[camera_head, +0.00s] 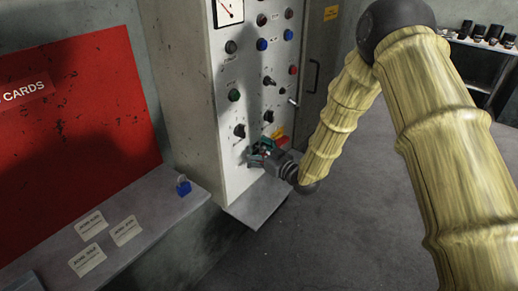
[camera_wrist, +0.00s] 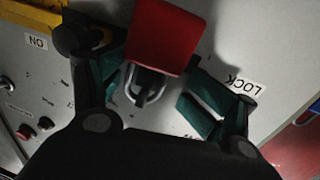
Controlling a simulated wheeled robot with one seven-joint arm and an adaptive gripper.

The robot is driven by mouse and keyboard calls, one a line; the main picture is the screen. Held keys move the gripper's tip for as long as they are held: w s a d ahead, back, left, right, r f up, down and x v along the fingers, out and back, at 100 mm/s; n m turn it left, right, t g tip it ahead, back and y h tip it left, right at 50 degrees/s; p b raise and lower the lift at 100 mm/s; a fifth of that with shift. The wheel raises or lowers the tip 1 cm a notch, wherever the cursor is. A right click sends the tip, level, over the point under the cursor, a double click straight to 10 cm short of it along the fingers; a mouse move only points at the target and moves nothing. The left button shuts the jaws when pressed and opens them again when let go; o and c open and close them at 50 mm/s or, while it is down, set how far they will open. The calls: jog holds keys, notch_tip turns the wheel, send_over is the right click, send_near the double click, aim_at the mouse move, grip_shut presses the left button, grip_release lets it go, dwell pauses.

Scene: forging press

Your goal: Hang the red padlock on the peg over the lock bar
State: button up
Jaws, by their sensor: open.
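The red padlock (camera_wrist: 166,38) is between the fingers of my gripper (camera_wrist: 158,86) in the wrist view, with a gap visible at the right finger. Its grey shackle (camera_wrist: 131,84) appears to loop around a dark peg (camera_wrist: 147,94) on the grey panel; whether it bears on the peg is unclear. In the head view my gripper (camera_head: 262,153) is at the lower front of the control cabinet, beside a red patch that looks like the padlock (camera_head: 283,142). My gripper's fingers are apart. A yellow bar (camera_wrist: 28,15) shows at the upper left of the wrist view; I cannot tell whether it is the lock bar.
The grey cabinet (camera_head: 190,75) carries several knobs and buttons. A blue padlock (camera_head: 183,187) stands on the grey ledge (camera_head: 150,222) at left, with several paper cards near it. A red board (camera_head: 80,100) is behind the ledge. Open floor (camera_head: 350,225) lies at right.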

jog(key=shift+f, duration=0.25)
jog(key=shift+d+f, duration=0.1)
jog(key=shift+d, duration=0.4)
